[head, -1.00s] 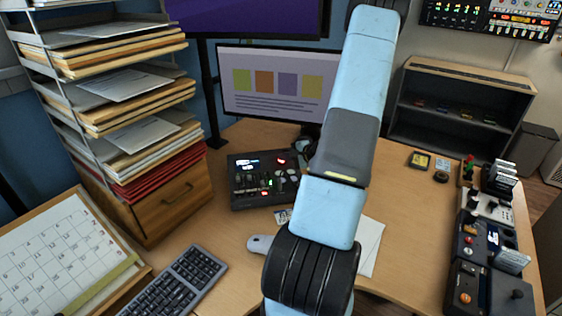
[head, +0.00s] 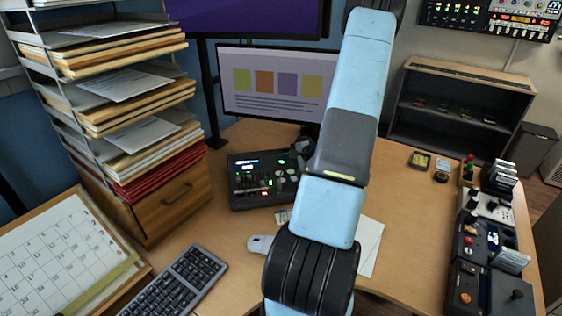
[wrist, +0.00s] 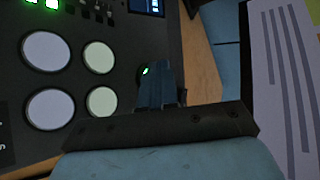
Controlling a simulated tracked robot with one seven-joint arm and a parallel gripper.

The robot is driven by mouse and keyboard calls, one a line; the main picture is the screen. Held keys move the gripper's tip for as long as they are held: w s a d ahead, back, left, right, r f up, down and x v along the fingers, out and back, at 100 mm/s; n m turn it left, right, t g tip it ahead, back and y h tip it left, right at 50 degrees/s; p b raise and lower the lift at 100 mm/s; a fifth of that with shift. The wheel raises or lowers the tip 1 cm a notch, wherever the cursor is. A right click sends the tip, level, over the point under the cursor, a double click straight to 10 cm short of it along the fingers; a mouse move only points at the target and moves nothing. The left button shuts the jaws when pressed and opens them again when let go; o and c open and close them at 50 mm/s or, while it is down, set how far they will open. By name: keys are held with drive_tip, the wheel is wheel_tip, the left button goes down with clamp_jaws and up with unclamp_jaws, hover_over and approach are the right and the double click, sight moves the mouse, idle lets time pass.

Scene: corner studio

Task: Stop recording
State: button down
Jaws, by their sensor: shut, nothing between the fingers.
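A dark control console (head: 262,182) lies on the desk below the monitor, with a small lit display, sliders and round buttons. A light (head: 282,162) near its upper right glows green, and a small red light (head: 265,193) shows at its lower edge. In the wrist view the console (wrist: 120,20) has pale round pads, and a green light (wrist: 145,71) shows right by my fingertips. My gripper (wrist: 155,80) is shut and empty over the console, close to that light; whether it touches cannot be told. In the head view my arm hides most of the gripper.
A monitor (head: 275,85) stands behind the console. A paper rack (head: 110,90) and wooden drawer (head: 172,200) are at left, with a keyboard (head: 185,280) and mouse (head: 260,244) in front. Several devices (head: 470,265) line the right edge. Desk between is mostly clear.

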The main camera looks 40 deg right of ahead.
drive_tip(key=shift+r, duration=0.15)
drive_tip(key=shift+s+r, duration=0.15)
drive_tip(key=shift+r, duration=0.2)
drive_tip(key=shift+s+a+r, duration=0.2)
drive_tip(key=shift+s+r, duration=0.2)
drive_tip(key=shift+r, duration=0.45)
drive_tip(key=shift+s+a+r, duration=0.25)
drive_tip(key=shift+s+r, duration=0.2)
drive_tip(key=shift+r, duration=0.4)
drive_tip(key=shift+s+a+r, duration=0.2)
drive_tip(key=shift+s+r, duration=0.2)
drive_tip(key=shift+r, duration=0.45)
